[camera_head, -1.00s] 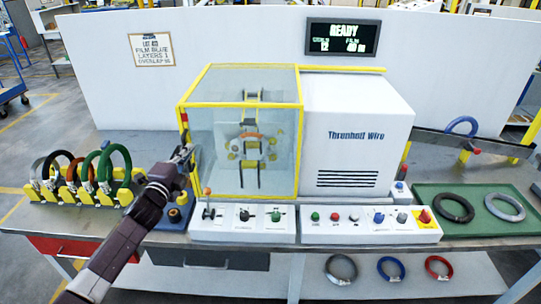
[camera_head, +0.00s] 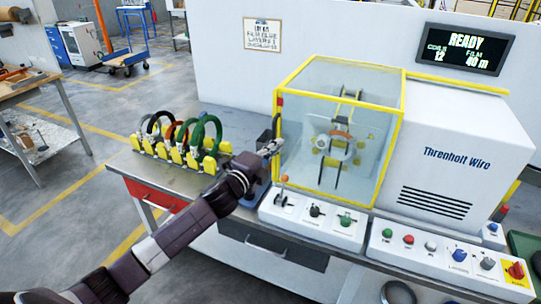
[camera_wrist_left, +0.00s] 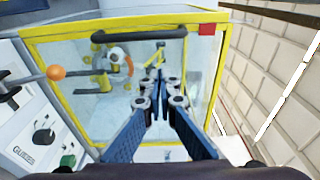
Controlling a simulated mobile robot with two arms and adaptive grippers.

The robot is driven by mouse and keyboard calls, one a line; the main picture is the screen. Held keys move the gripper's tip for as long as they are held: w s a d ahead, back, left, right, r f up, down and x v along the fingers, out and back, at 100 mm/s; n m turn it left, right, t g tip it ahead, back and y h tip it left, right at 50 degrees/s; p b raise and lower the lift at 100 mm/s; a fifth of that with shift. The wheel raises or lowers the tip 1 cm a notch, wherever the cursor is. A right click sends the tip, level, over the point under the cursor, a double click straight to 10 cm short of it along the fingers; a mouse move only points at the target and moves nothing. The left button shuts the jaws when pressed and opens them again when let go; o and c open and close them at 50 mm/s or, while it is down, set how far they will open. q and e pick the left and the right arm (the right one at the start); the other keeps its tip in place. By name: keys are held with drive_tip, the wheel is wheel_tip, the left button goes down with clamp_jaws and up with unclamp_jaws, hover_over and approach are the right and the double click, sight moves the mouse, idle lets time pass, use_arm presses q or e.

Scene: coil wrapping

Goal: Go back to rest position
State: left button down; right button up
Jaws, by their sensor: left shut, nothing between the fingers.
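My left gripper (camera_head: 272,147) is shut and empty, at the left side of the wrapping machine's clear guard box (camera_head: 335,125), close to its yellow frame. In the left wrist view its blue fingers (camera_wrist_left: 158,85) are together in front of the clear guard (camera_wrist_left: 172,53); I cannot tell whether they touch it. Inside the guard a ring with an orange part (camera_head: 341,138) is visible. The lever with the orange knob (camera_head: 284,180) stands upright just below the gripper, and it also shows in the left wrist view (camera_wrist_left: 56,73). My right gripper is out of view.
A yellow rack with several coils (camera_head: 178,150) stands on the bench left of my arm. A control panel with buttons (camera_head: 430,253) runs along the bench front. The display (camera_head: 463,48) reads READY. Open floor (camera_head: 70,215) lies to the left.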

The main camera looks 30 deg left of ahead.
use_arm(q)
drive_tip(key=s+a+f+n+g+y+b, duration=0.1)
drive_tip(key=s+f+n+g, duration=0.2)
drive_tip(key=s+f, duration=0.8)
drive_tip(key=s+a+f+n+g+y, duration=0.1)
drive_tip(key=s+f+n+g, duration=0.25)
drive_tip(key=f, duration=1.65)
drive_tip(key=s+a+f+n+g+y+b, duration=0.15)
drive_tip(key=s+f+n, duration=0.4)
drive_tip(key=f, duration=0.95)
drive_tip(key=s+d+f+n+g+h, duration=0.1)
drive_tip(key=s+d+f+g, duration=0.15)
drive_tip(key=s+f, duration=0.65)
drive_tip(key=s+d+f+n+g, duration=0.1)
drive_tip(key=s+d+f+g, duration=0.15)
drive_tip(key=s+f, duration=0.7)
drive_tip(key=s+d+f+n+g, duration=0.1)
drive_tip(key=s+d+f+g, duration=0.1)
drive_tip(key=s, duration=1)
drive_tip(key=s+d+f+n+g, duration=0.1)
drive_tip(key=s+d, duration=0.3)
drive_tip(key=s, duration=0.8)
drive_tip(key=shift+s+d+f+n+g+h+b, duration=0.15)
drive_tip(key=shift+s+f+n+g+h+b, duration=0.1)
drive_tip(key=shift+f+n+g+h+b, duration=0.3)
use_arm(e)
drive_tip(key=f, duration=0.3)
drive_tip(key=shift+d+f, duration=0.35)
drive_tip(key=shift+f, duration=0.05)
